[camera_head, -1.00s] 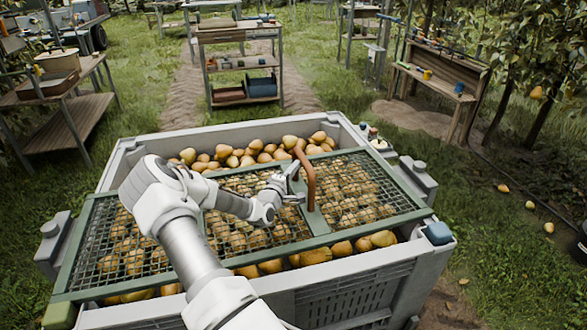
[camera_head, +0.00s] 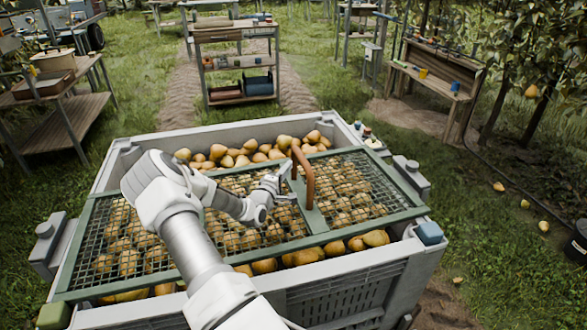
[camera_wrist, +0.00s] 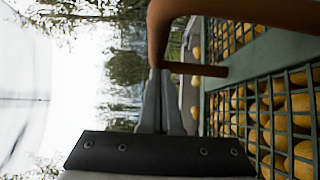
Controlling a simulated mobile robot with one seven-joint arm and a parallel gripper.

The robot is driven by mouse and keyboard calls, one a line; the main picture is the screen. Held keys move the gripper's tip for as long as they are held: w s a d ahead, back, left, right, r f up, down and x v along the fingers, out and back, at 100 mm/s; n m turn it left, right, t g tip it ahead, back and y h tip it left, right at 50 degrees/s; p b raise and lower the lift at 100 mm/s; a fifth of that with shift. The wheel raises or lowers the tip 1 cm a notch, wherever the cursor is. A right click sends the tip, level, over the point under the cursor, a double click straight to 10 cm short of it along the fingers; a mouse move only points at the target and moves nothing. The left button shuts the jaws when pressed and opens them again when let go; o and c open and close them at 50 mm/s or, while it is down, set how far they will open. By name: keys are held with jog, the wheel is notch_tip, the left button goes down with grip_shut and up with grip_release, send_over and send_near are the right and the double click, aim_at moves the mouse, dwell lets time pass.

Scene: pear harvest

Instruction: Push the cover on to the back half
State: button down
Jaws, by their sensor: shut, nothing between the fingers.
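The cover (camera_head: 322,238), a green frame with wire mesh, lies across the middle of a grey bin (camera_head: 395,262) full of pears. Bare pears show in a strip behind it and a narrower strip in front. A brown arched handle (camera_head: 309,178) stands on its crossbar. My gripper (camera_head: 284,180) is shut and empty, close to the left side of the handle; contact is not clear. In the wrist view, my shut fingers (camera_wrist: 165,100) point at the handle (camera_wrist: 160,35), which arches across the top of the picture, with the mesh on the right.
A blue block (camera_head: 429,233) sits at the bin's front right corner and a green one (camera_head: 54,315) at the front left. Grey fittings (camera_head: 410,172) stick out at the bin's sides. Shelves and workbenches stand farther off, with grass between.

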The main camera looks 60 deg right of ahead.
jog(key=a+p, duration=0.1)
jog(key=a, duration=1)
jog(key=shift+s+a+p, duration=0.25)
jog(key=shift+s+p, duration=0.15)
jog(key=shift+s, duration=0.05)
jog(key=s+a+r+m+g+y, duration=0.3)
jog(key=s+a+r+m, duration=0.15)
jog(key=r, duration=0.25)
jog(key=s+a+r+m+g+y, duration=0.2)
jog(key=s+a+r+m+g, duration=0.15)
jog(key=a+r, duration=0.3)
jog(key=s+a+r+n+t+y, duration=0.25)
jog(key=a+r+y, duration=0.2)
jog(key=a, duration=0.65)
jog(key=s+a+r+n+t+y+p, duration=0.1)
jog(key=s+a+r+n+t+y, duration=0.25)
jog(key=a, duration=0.65)
jog(key=s+a+r+t+y, duration=0.3)
jog(key=a+r+y, duration=0.25)
jog(key=a, duration=0.55)
notch_tip(320, 180, up, 13)
jog(key=p, duration=1.3)
jog(key=shift+d+r+h, duration=0.15)
jog(key=shift+d+h, duration=0.1)
jog(key=shift+h, duration=0.2)
jog(key=shift+w, duration=0.1)
